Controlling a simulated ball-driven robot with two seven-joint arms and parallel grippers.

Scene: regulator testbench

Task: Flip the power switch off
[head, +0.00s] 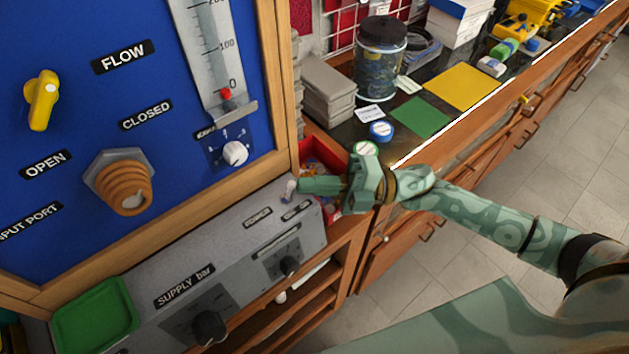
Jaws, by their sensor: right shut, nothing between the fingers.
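The power switch (289,193) is a small pale toggle at the right end of the grey supply box (215,240), below the blue panel. Whether it stands in its on or off position is too small to tell. My right gripper (304,186) reaches in from the right, its closed fingers pointing left. The fingertips are right beside the switch; I cannot tell whether they touch it. Nothing is held in the fingers. My left gripper is out of view.
The blue panel (75,195) carries a yellow valve handle (41,100), a brown ribbed port (127,190) and a flow gauge (212,50). A red bin (318,150) sits behind my right gripper. A jar (379,60) and grey boxes (325,88) stand on the bench.

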